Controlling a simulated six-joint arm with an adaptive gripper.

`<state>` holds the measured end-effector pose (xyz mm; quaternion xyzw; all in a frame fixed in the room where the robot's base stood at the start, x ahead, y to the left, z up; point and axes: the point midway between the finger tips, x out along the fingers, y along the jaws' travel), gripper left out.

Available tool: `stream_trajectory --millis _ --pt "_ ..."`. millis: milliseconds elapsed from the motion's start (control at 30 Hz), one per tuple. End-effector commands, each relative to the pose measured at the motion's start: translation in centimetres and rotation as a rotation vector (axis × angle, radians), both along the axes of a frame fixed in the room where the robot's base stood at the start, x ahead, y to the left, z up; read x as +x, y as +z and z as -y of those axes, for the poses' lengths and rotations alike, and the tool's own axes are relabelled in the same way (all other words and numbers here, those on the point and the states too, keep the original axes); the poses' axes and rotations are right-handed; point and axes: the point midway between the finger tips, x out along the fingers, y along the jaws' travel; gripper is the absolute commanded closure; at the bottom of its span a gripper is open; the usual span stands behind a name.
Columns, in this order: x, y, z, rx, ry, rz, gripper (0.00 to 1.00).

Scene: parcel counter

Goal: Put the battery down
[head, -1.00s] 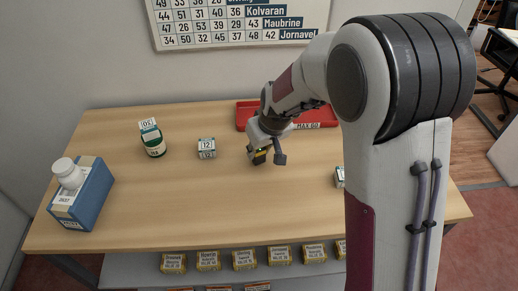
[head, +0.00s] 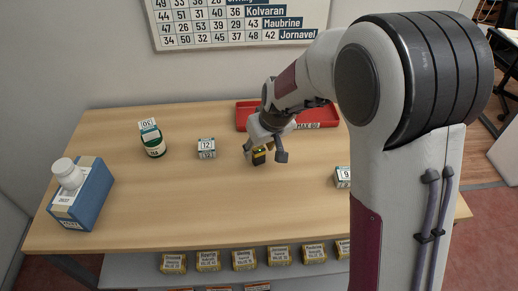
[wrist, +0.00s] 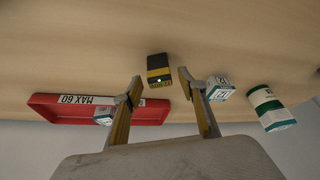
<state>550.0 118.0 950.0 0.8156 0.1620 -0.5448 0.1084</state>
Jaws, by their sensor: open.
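The battery (head: 259,157) is a small black and yellow block on the wooden table, in front of the red tray (head: 319,124). It also shows in the wrist view (wrist: 159,70), just beyond the fingertips and between their lines. My gripper (head: 264,152) is open above and around the battery's upper end in the head view. In the wrist view the fingers (wrist: 160,85) stand apart, with a gap to the battery on each side. The battery appears to rest on the table, though its base is partly hard to make out.
A box marked 12 (head: 206,148) and a green and white bottle (head: 154,146) stand to the left. A box marked 9 (head: 342,177) is at the right. The table front is clear.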

Motion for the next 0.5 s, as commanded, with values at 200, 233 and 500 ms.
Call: stream_trajectory --millis 200,233,500 --pt "-0.8 2.4 0.4 0.0 0.0 0.002 0.59" --pt "-1.0 2.7 0.4 0.0 0.0 0.002 0.59" --pt "-2.1 5.8 0.9 0.0 0.0 0.003 0.59"
